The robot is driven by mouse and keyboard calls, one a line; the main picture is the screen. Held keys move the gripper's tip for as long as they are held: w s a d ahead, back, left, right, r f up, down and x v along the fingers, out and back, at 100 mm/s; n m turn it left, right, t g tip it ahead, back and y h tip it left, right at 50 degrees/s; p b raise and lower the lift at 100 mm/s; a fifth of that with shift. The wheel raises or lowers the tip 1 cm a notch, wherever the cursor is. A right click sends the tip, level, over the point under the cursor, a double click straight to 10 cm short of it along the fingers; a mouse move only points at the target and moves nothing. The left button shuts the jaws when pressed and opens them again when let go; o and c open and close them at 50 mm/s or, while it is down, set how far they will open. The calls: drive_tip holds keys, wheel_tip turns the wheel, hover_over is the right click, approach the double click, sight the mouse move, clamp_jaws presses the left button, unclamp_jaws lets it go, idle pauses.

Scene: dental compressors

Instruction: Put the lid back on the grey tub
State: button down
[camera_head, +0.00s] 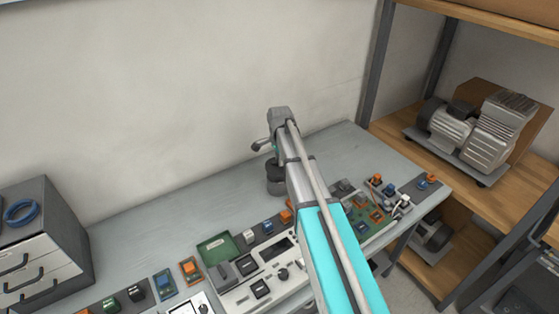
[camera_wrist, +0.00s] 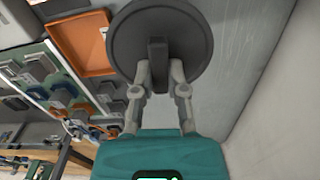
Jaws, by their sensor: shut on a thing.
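The round dark grey lid (camera_wrist: 195,45) with its upright bar handle (camera_wrist: 158,60) fills the top of the wrist view. My gripper (camera_wrist: 159,72) is shut on the handle, one finger on each side. In the head view, a dark grey round shape, which looks like the tub (camera_head: 275,187), stands on the bench just left of my arm. My arm hides part of it and most of my gripper there. The lid covers whatever lies beneath it in the wrist view, so I cannot tell whether it touches the tub's rim.
The grey bench (camera_head: 170,215) is clear at the back left. Boards and small parts crowd its front, with a green tray (camera_head: 218,247) among them. An orange tray (camera_wrist: 88,58) lies left of the lid. Drawers (camera_head: 38,245) stand left; a shelf with a compressor (camera_head: 478,130) stands right.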

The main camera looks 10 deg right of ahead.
drive_tip(key=shift+f+b, duration=1.85)
drive_tip(key=shift+f, duration=0.25)
drive_tip(key=shift+f, duration=0.2)
idle(0.9)
drive_tip(key=c, duration=0.6)
unclamp_jaws()
drive_tip(key=o, duration=0.5)
drive_tip(key=shift+r, duration=0.2)
drive_tip(key=shift+r+p, duration=3.35)
drive_tip(key=shift+p, duration=0.05)
